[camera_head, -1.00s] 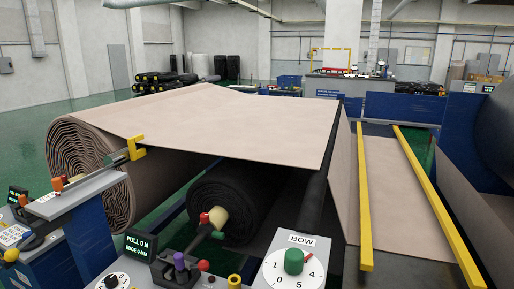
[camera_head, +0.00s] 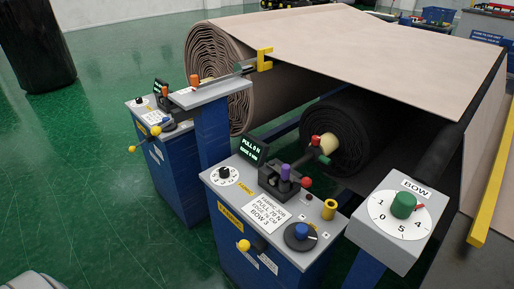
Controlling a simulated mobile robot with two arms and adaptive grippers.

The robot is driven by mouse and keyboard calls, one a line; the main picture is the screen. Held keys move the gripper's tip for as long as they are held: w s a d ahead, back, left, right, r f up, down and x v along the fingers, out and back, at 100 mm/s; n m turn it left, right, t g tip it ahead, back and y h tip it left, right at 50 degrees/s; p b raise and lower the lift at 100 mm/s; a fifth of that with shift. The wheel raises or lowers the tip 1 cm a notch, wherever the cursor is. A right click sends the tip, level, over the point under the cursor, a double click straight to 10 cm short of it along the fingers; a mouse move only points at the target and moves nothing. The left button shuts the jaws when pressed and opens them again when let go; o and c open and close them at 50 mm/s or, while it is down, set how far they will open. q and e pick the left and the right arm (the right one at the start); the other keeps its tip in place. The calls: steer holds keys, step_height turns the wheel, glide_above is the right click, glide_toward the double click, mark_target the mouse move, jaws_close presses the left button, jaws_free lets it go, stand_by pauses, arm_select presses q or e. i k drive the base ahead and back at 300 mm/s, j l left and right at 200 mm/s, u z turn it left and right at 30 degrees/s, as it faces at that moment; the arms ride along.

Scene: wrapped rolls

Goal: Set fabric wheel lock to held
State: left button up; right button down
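The near blue console (camera_head: 232,236) has a grey sloped top. It carries a white numbered dial (camera_head: 224,176), a black block with a purple-topped lever (camera_head: 285,172), a red knob (camera_head: 307,182), a yellow post (camera_head: 329,209) and a black wheel with a blue knob (camera_head: 302,232). A yellow ball lever (camera_head: 243,246) sticks out of its front beside small labels. Yellow tags (camera_head: 245,188) mark it; their print is hard to read. I cannot tell which control is the fabric wheel lock or how it is set. Neither of my grippers is in view.
A second blue console (camera_head: 168,165) stands further left with similar controls. A BOW dial box (camera_head: 404,215) stands at right. A black roll (camera_head: 345,130) and a large beige roll (camera_head: 212,65) lie behind. Green floor (camera_head: 80,200) at left is clear.

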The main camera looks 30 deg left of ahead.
mark_target(243, 245)
steer(key=k+u, duration=0.1)
steer(key=u, duration=0.3)
steer(key=k+j+u, duration=0.1)
steer(key=u, duration=0.35)
